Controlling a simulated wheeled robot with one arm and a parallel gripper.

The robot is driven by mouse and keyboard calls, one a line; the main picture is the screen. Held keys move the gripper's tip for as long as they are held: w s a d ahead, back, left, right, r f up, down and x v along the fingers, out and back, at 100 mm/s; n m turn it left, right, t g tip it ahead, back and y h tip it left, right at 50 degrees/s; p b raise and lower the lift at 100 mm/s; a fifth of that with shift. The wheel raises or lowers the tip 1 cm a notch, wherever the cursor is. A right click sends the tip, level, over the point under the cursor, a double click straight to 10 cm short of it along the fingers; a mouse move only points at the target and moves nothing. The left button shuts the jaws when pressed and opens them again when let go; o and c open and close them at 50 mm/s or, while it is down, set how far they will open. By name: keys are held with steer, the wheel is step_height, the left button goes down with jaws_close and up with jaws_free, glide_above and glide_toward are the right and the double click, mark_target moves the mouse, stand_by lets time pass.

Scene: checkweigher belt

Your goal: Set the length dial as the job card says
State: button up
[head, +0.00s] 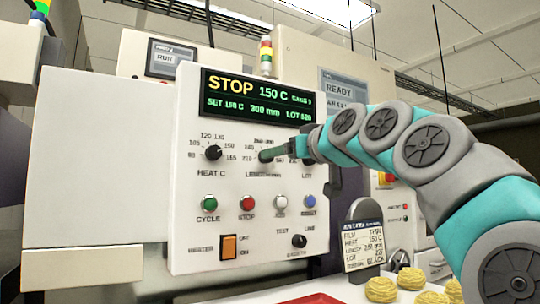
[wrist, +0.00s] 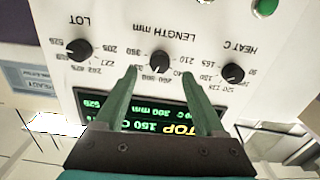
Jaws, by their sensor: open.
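The length dial (wrist: 159,62) is a black knob on the white panel, labelled LENGTH mm, upside down in the wrist view. My gripper (wrist: 160,72) is open, its two green fingers on either side of the dial with gaps between. The panel display (head: 258,96) reads STOP, 150 C and 300 mm. The job card (head: 363,245) stands at lower right; its heat line reads 150 C, and its length line looks like 260 mm but is small and blurred.
The heat dial (head: 213,153) and lot dial (wrist: 78,50) flank the length dial closely. Below are several push buttons, an orange heater switch (head: 228,246) and a small test knob (head: 299,241). A red tray (head: 312,299) and yellow pasta nests (head: 381,290) lie at the bottom.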

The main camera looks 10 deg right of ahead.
steer(key=shift+p+x, duration=0.4)
steer(key=shift+x, duration=2.2)
jaws_close()
